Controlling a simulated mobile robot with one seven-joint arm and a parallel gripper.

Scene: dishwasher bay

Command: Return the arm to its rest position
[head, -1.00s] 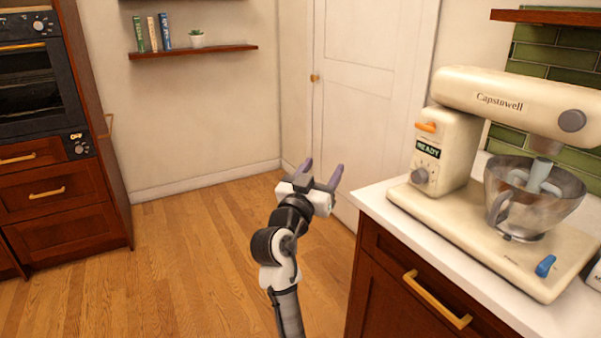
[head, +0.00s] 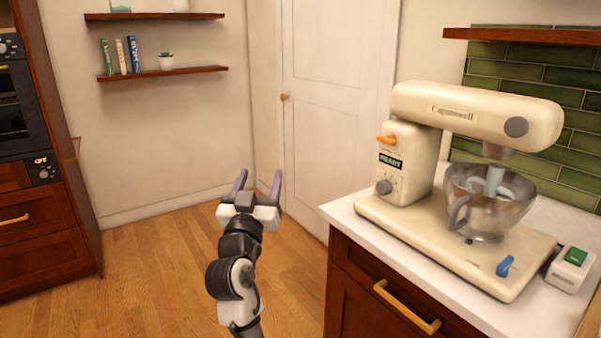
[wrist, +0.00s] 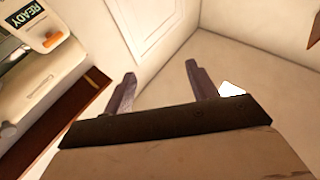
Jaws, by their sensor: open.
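My gripper (head: 258,184) is raised in front of the far wall, left of the counter, in the head view. Its two purple fingers stand apart and point up and away, with nothing between them. The wrist view also shows the open fingers (wrist: 158,88), with bare wall beyond them. My gripper touches nothing that I can see.
A cream stand mixer (head: 455,130) with a metal bowl (head: 510,208) stands on the white counter (head: 400,245) at right. A small box with a green top (head: 570,268) sits beside it. A door (head: 330,100) and wall shelves (head: 165,74) are behind. The wooden floor (head: 150,270) at left is clear.

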